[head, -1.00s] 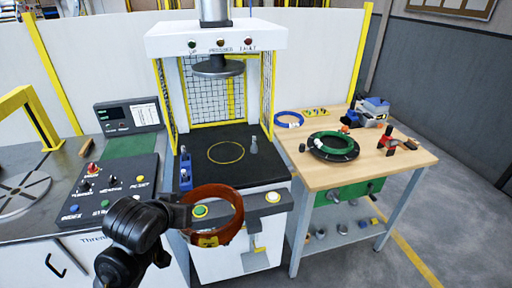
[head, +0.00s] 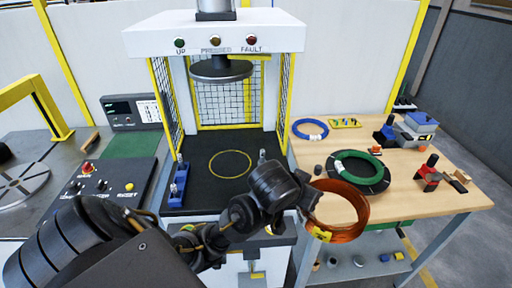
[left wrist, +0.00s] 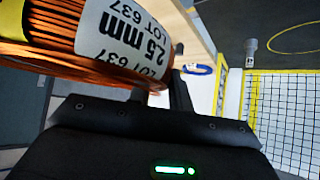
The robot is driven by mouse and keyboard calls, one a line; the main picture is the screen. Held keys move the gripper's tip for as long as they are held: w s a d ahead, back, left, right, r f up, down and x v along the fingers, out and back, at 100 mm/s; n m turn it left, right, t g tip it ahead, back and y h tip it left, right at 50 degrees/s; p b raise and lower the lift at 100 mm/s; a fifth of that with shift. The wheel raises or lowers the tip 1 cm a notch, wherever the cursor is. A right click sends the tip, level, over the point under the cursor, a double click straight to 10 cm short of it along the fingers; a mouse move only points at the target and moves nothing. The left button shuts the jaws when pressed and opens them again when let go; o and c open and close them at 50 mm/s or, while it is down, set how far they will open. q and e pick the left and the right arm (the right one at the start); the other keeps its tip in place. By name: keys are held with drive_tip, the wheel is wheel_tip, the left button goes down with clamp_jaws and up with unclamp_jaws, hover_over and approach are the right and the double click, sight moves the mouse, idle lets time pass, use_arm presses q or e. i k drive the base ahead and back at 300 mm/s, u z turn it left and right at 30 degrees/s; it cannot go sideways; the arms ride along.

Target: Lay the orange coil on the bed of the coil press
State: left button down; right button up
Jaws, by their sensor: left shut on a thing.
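The orange coil (head: 338,210) is a ring of copper-orange wire with a yellow tag. My left gripper (head: 307,200) is shut on its left side and holds it in the air, in front of the workbench's left edge. In the left wrist view the coil (left wrist: 60,45) fills the upper left, with a white label reading 2.5 mm LOT 637. The coil press (head: 214,38) stands at the middle back. Its black bed (head: 205,193) carries a yellow circle and is empty inside that circle. The coil is to the right of the bed. My right gripper is not in view.
A small grey post (head: 262,157) stands at the bed's right, and blue-based posts (head: 178,185) at its left. Mesh guards (head: 285,90) flank the press. The wooden workbench (head: 420,200) holds a green coil (head: 358,165), a blue coil (head: 310,129) and tools.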

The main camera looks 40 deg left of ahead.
sight(229, 163)
drive_tip(key=u, duration=0.3)
drive_tip(key=i, duration=1)
drive_tip(key=u, duration=0.6)
